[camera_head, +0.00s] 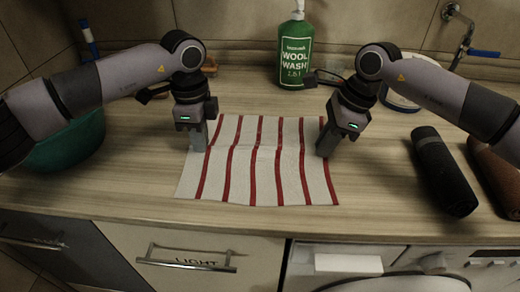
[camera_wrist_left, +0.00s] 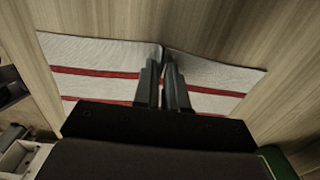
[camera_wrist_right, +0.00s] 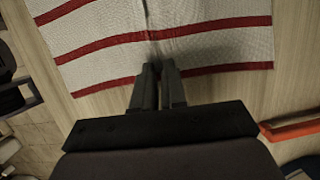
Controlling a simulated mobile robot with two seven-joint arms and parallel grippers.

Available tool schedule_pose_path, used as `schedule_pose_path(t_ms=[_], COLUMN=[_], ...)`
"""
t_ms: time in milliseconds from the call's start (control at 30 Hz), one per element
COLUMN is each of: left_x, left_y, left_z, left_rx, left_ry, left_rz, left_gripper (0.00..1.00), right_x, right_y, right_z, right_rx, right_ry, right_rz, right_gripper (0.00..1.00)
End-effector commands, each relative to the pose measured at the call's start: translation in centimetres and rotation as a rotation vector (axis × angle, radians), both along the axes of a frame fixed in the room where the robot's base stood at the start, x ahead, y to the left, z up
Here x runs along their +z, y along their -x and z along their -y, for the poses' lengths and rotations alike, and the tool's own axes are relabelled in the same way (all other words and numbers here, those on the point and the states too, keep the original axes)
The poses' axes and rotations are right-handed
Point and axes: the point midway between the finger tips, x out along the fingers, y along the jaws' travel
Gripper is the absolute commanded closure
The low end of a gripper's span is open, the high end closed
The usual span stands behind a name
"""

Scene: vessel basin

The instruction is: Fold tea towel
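The tea towel (camera_head: 262,175), white with red stripes, lies spread on the counter. A shallow crease runs across it between my two grippers. My left gripper (camera_head: 197,140) is at the middle of its left edge; in the left wrist view the fingers (camera_wrist_left: 160,65) are close together with creased cloth (camera_wrist_left: 110,52) at the tips. My right gripper (camera_head: 328,148) is at the middle of the right edge; in the right wrist view the crease in the towel (camera_wrist_right: 205,45) runs into the nearly closed fingers (camera_wrist_right: 159,70). Both appear shut on the cloth, though the pinched cloth is mostly hidden.
A green wool wash bottle (camera_head: 295,52) stands behind the towel. A teal bowl (camera_head: 65,148) is at the left, partly behind my arm. A black cylinder (camera_head: 444,170) and a brown one (camera_head: 498,178) lie at the right. The counter's front edge (camera_head: 262,226) is clear.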

Motion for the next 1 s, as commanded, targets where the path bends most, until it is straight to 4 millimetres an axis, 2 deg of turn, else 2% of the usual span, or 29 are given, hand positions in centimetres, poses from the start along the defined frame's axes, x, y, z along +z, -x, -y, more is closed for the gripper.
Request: schedule_pose_path(t_ms=[567,1000], left_x=[-0.1,2.8], left_y=[0.1,0.0], left_z=[0.0,0.0], left_rx=[0.0,0.0], left_ry=[-0.002,-0.001], left_rz=[-0.004,-0.002], left_gripper=[1.0,1.0], right_x=[-0.1,2.8], right_y=[0.1,0.0], right_z=[0.1,0.0], right_rx=[0.001,0.0], right_ry=[0.004,0.002], right_rz=[-0.005,-0.002], right_gripper=[1.0,1.0])
